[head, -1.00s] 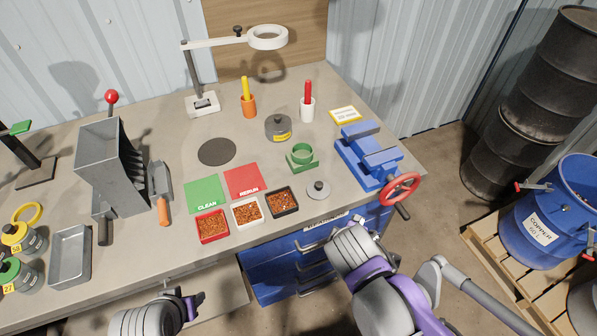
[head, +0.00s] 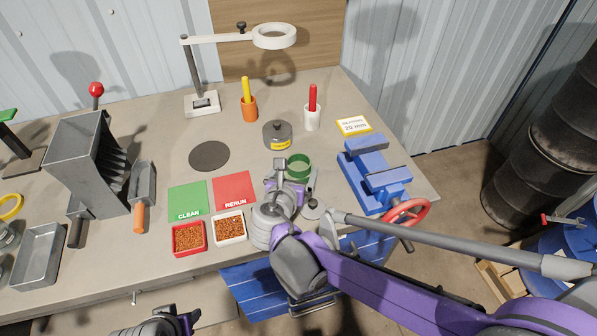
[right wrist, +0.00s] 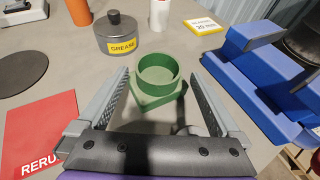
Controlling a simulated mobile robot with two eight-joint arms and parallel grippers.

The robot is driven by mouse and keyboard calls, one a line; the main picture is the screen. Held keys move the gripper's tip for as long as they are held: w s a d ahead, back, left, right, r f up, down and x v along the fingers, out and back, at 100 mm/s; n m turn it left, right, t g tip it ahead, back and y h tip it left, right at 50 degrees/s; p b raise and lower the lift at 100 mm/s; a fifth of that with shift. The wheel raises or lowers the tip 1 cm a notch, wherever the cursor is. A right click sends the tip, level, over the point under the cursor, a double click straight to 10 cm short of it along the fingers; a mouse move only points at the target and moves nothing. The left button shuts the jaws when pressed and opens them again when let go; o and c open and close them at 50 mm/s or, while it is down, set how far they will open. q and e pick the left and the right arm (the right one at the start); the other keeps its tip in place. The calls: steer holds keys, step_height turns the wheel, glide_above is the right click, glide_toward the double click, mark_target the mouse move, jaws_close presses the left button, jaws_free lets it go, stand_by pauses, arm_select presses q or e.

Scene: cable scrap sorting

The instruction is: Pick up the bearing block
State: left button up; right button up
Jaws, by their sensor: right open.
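The bearing block is a green ring on a flat green base (head: 300,166). It stands on the bench, left of the blue vise. It also shows in the right wrist view (right wrist: 158,82), ahead of and between the open fingers, with no finger seen touching it. My right gripper (head: 294,180) is open and empty, just on the near side of the block and hiding part of its base; it also shows in the right wrist view (right wrist: 160,108). My left gripper (head: 188,318) is low at the bottom edge, away from the block; its jaw opening is unclear.
The blue vise (head: 372,170) with its red wheel stands right of the block. A grey grease pot (head: 277,134) is behind it. A grey knobbed disc (head: 312,207) lies close to my right gripper. Red (head: 189,250) and white (head: 230,238) trays sit at the front.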

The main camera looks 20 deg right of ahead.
mark_target(301, 157)
steer(key=x, duration=0.5)
steer(key=shift+w, duration=0.1)
steer(key=shift+a, duration=0.1)
steer(key=shift+c, duration=0.3)
jaws_close()
